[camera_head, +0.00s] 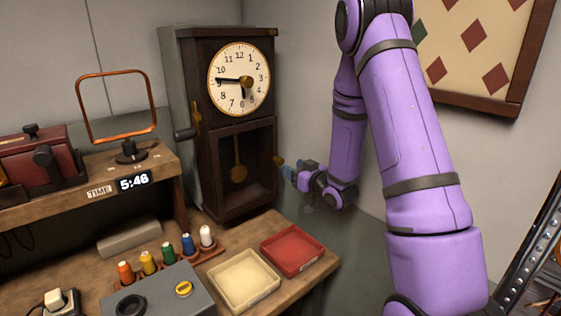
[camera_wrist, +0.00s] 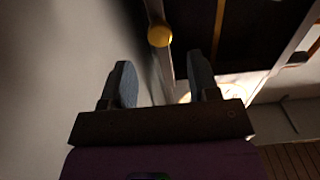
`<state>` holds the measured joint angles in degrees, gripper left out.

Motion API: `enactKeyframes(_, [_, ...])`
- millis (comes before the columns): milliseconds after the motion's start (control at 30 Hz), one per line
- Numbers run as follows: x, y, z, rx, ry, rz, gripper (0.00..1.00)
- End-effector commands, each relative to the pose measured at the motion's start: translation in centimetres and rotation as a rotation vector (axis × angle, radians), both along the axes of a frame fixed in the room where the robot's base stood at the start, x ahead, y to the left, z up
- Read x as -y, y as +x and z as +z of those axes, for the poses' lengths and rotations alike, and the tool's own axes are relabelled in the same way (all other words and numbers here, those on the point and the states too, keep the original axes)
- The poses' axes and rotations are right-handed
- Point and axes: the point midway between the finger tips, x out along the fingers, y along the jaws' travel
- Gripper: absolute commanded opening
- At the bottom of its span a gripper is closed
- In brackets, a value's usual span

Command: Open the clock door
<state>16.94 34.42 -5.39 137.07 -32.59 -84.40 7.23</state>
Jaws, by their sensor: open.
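The dark wooden clock (camera_head: 222,125) stands upright at the back of the workbench, its round dial (camera_head: 232,92) above a glazed lower door (camera_head: 213,175). The pendulum (camera_head: 238,172) shows through the door, which looks shut. A brass knob (camera_head: 278,161) sticks out at the door's right edge. My gripper (camera_head: 288,173) is just right of the knob, apart from it. In the wrist view, the knob (camera_wrist: 159,36) lies ahead of my open, empty gripper (camera_wrist: 162,80), between the lines of the two fingers. The fingertips do not touch it.
A cream tray (camera_head: 243,281) and a red tray (camera_head: 291,250) lie on the bench before the clock. Several coloured spools (camera_head: 168,254) stand left of them. A grey wall is close on the right, with a framed diamond-pattern board (camera_head: 510,109). Free space lies right of the bench.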

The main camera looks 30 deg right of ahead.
Motion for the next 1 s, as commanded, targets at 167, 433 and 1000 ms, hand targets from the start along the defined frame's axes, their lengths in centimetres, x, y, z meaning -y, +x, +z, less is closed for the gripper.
enactKeyframes(167, [-0.7, 3.3, 0.0, 0.001, -0.002, 0.002, 0.55])
enactKeyframes(433, [-1.3, 6.5, 0.0, 0.000, 0.000, 0.000, 0.55])
enactKeyframes(1000, [-1.4, 7.3, 0.0, 0.000, 0.000, -0.002, 0.21])
